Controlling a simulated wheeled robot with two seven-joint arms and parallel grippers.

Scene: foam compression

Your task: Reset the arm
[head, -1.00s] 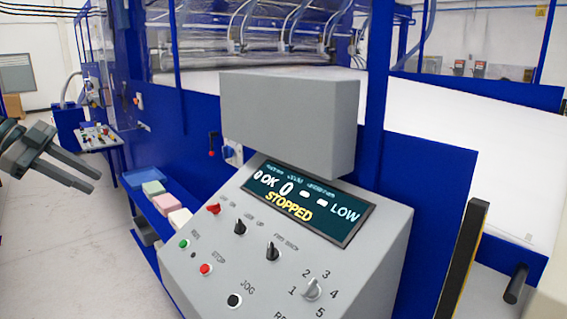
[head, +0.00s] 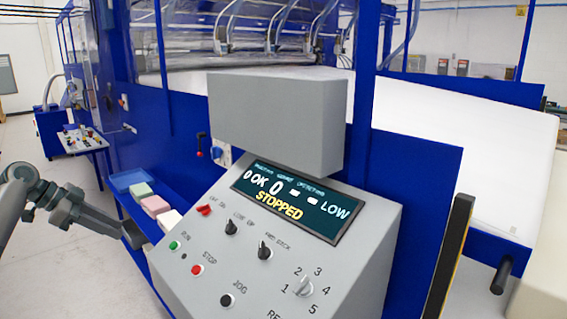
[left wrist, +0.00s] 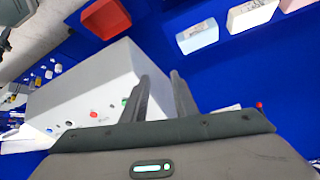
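My left gripper (head: 108,224) comes in from the left of the head view, left of the grey control console (head: 365,255). Its fingers point right and down, towards the console's left side. In the left wrist view the two dark fingers (left wrist: 162,80) stand apart with a narrow empty gap between them. My right gripper is not in view.
A blue shelf (head: 127,178) with green, pink and white foam blocks (head: 155,205) sits left of the console, close to my left gripper. A grey box (head: 275,120) overhangs the display. A blue machine frame stands behind. Floor is open at left.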

